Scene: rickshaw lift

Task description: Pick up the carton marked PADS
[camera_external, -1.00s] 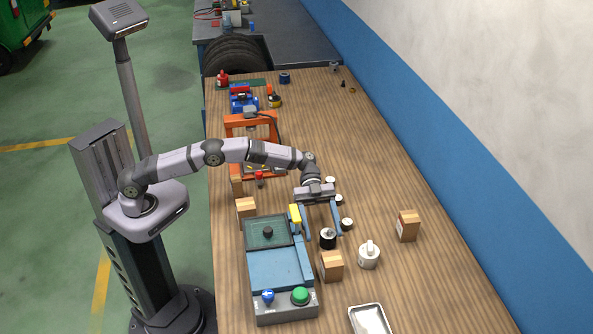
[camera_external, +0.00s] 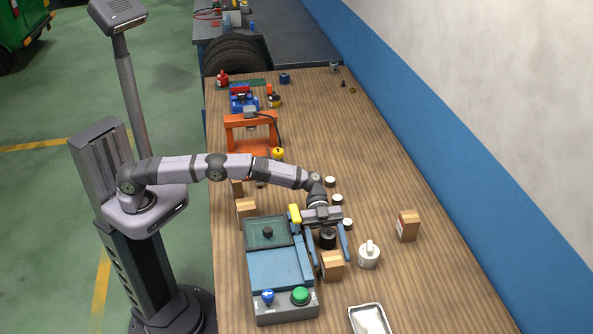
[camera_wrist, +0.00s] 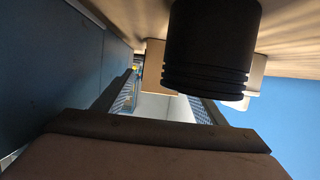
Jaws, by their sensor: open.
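Several small brown cartons with pale labels stand on the bench. One carton (camera_external: 332,268) is in front of my gripper, beside the blue machine. The lettering is too small to read, so I cannot tell which is marked PADS. My gripper (camera_external: 333,257) is open, its fingers reaching down to either side of the nearest carton's far end. In the wrist view a carton (camera_wrist: 153,66) shows ahead between the fingers, partly hidden by a black cylinder.
The black ribbed cylinder (camera_wrist: 212,45) is close in the wrist view, also under my gripper outside (camera_external: 327,240). A white lidded pot (camera_external: 368,257) stands right of the nearest carton. The blue machine (camera_external: 280,270) is close on the left. A metal tray (camera_external: 368,320) lies in front.

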